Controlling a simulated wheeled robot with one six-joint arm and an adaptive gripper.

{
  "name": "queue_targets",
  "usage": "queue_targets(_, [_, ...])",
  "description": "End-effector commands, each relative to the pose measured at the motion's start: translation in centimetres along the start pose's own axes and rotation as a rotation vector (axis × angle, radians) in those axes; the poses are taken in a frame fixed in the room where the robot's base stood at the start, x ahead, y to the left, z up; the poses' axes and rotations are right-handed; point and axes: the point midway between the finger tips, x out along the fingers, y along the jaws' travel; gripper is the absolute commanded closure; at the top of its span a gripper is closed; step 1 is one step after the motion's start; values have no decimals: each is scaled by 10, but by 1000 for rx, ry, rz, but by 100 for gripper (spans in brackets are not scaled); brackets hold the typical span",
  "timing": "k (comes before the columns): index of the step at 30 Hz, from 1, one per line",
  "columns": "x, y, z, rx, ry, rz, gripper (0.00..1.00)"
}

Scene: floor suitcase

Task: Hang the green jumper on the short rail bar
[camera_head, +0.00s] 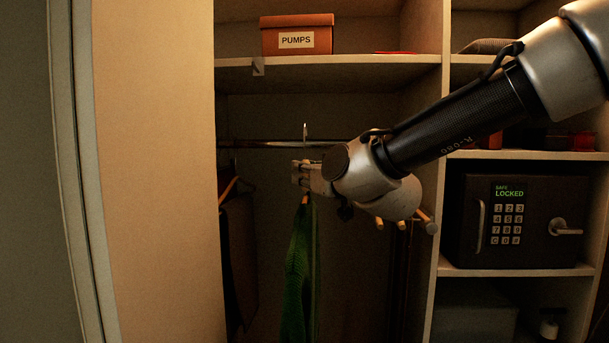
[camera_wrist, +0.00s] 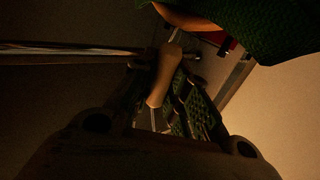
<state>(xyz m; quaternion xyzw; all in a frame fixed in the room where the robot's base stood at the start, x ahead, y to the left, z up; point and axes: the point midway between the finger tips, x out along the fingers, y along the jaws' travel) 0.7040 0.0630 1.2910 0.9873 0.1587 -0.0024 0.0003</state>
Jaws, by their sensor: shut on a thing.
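The green jumper (camera_head: 298,270) hangs edge-on below my gripper (camera_head: 300,174) on a wooden hanger (camera_head: 305,200). My gripper is shut on the hanger near its neck. The metal hook rises above my fingers and overlaps the rail bar (camera_head: 265,143) in the head view; I cannot tell whether it is over the bar or in front of it. In the wrist view the hanger's wood (camera_wrist: 166,75) lies between my fingers (camera_wrist: 170,108). The jumper (camera_wrist: 270,25) is at upper right and the shiny rail (camera_wrist: 70,50) at left.
A dark garment (camera_head: 240,260) hangs on the left of the closet. A shelf (camera_head: 340,60) with a PUMPS box (camera_head: 297,36) is above the rail. Wooden pegs (camera_head: 400,224) stick out below my wrist. A safe (camera_head: 515,222) sits in the right compartment.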

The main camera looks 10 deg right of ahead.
Motion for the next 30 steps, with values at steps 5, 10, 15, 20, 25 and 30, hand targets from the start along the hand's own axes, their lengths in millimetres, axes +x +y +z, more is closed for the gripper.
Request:
queue_targets(5, [13, 10, -1, -2, 3, 3, 100])
queue_targets(10, [24, 18, -1, -1, 2, 3, 100])
queue_targets(15, [36, 27, -1, -2, 3, 3, 100])
queue_targets(20, [46, 35, -1, -1, 3, 3, 100])
queue_targets(25, [58, 43, -1, -2, 3, 3, 100])
queue_targets(30, [69, 52, -1, -1, 2, 2, 100])
